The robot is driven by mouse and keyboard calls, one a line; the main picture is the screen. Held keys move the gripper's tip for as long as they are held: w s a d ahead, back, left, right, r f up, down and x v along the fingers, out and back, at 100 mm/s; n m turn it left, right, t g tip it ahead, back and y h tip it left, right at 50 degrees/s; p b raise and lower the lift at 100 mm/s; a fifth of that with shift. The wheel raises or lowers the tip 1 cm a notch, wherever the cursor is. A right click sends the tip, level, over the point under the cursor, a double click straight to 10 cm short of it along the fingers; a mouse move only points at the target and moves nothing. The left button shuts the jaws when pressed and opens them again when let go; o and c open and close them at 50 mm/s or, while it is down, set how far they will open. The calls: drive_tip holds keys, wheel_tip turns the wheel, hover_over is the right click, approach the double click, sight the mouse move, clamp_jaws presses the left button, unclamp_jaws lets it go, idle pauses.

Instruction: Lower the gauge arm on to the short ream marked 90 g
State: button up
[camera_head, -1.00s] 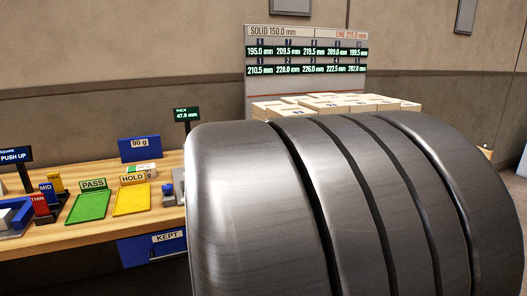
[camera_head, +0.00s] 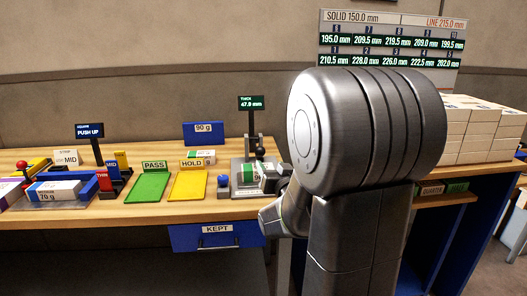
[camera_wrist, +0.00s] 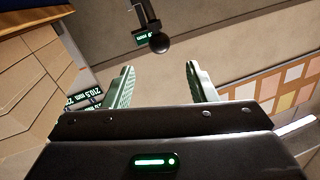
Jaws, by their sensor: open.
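The thickness gauge (camera_head: 250,137) stands on the bench, with a dark upright, a black ball knob (camera_head: 260,152) and a display (camera_head: 251,103) reading 47.9 mm.
Green PASS (camera_head: 150,187) and yellow HOLD (camera_head: 188,186) trays lie left of the gauge. A blue KEPT drawer (camera_head: 217,236) is below. Stacked reams (camera_head: 480,130) stand at right.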

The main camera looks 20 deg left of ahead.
sight(262, 154)
drive_tip(key=p+x, duration=0.2)
drive_tip(key=x, duration=0.9)
drive_tip(key=shift+w+a, duration=0.15)
drive_tip(key=shift+w, duration=0.05)
drive_tip(key=shift+c, duration=0.4)
